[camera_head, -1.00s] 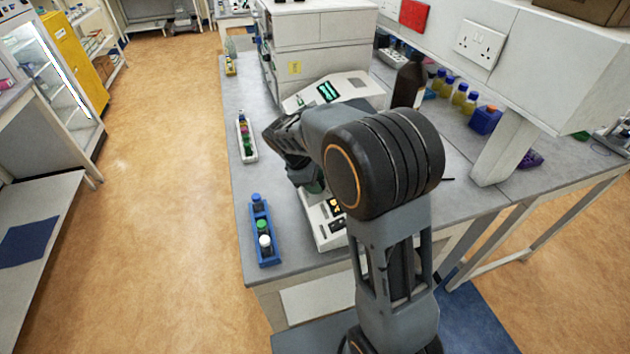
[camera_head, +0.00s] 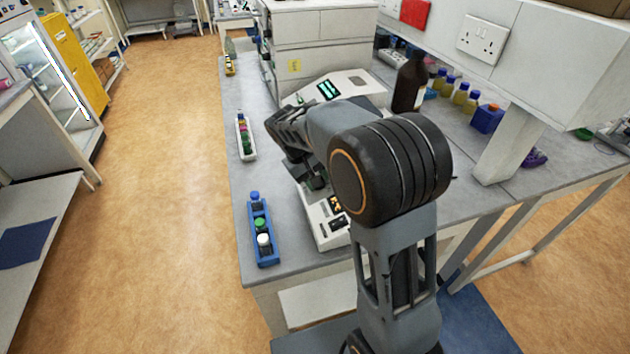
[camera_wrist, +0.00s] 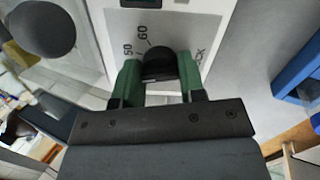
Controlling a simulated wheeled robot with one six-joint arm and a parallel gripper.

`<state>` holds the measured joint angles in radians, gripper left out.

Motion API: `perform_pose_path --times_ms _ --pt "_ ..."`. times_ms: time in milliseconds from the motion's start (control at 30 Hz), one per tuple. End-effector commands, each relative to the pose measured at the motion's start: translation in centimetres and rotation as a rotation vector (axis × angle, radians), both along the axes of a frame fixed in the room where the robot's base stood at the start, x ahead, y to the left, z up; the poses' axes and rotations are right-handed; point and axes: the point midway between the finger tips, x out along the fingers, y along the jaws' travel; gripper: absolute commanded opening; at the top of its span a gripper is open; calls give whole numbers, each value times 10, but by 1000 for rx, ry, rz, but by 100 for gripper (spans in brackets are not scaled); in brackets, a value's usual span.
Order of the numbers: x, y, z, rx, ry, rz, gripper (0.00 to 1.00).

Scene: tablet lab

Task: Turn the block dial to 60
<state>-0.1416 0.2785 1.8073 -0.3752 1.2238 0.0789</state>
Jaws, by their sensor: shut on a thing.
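The block dial (camera_wrist: 160,68) is a black knob on a white panel in the wrist view. The printed marks 50 and 60 and part of the word BLOCK show around it. My gripper (camera_wrist: 159,80) has its two green fingers shut on the dial, one on each side. The dial's pointer is not clear, so I cannot tell its setting. In the head view the white device (camera_head: 328,228) with amber digits stands on the bench, partly hidden behind my arm. The dial is hidden there.
A blue rack (camera_head: 262,238) with several capped vials stands left of the device. A white rack (camera_head: 245,138) with coloured vials is farther back. Another white instrument with a green display (camera_head: 328,90) and a brown bottle (camera_head: 408,85) stand behind my arm.

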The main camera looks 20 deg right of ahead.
Motion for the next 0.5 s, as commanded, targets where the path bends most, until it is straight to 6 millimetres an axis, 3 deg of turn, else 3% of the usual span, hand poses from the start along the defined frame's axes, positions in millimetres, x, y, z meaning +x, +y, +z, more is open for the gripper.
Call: perform_pose_path --times_ms 500 --pt "0 0 -2 1 -169 -462 13"
